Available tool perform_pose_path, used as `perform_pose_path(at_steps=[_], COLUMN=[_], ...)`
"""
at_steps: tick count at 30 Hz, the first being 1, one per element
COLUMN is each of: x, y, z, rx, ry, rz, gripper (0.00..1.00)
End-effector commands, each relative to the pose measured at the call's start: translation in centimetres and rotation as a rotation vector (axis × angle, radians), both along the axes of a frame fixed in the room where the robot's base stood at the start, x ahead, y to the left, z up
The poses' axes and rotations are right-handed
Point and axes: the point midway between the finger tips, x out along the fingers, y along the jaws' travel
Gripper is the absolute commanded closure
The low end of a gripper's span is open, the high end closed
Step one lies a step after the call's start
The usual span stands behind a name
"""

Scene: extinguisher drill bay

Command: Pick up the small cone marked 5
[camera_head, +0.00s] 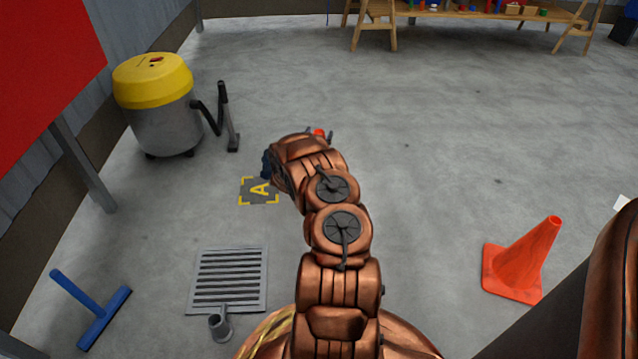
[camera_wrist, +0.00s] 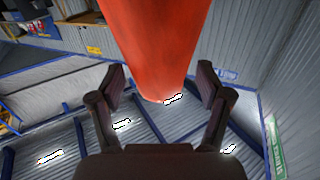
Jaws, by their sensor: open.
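An orange-red cone (camera_wrist: 155,45) fills the top middle of the wrist view, its narrower end between my fingers. My gripper (camera_wrist: 162,84) is open, with one finger on each side of it and gaps visible on both sides. In the head view only a small orange-red bit (camera_head: 319,132) shows beyond my wrist, between the fingertips of my gripper (camera_head: 320,134); the rest is hidden by my arm. I see no number on it. A larger orange cone (camera_head: 525,262) stands on a square base at the right, its number not visible.
A yellow-topped vacuum (camera_head: 158,100) stands at the left, near a floor mark A (camera_head: 259,190). A floor grate (camera_head: 228,280) and a blue squeegee (camera_head: 95,315) are at the lower left. A wooden table (camera_head: 480,12) is at the back. The middle-right floor is clear.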

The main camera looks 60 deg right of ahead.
Motion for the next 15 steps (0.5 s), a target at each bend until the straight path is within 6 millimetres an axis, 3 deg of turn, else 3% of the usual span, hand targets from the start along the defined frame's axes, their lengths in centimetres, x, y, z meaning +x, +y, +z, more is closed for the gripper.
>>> perform_pose_path(at_steps=[9, 15], x=[0.04, 0.07], y=[-0.26, -0.24], z=[0.06, 0.07], rx=[0.0, -0.001], ry=[0.0, 0.0], rz=[0.0, 0.0], gripper=[0.24, 0.45])
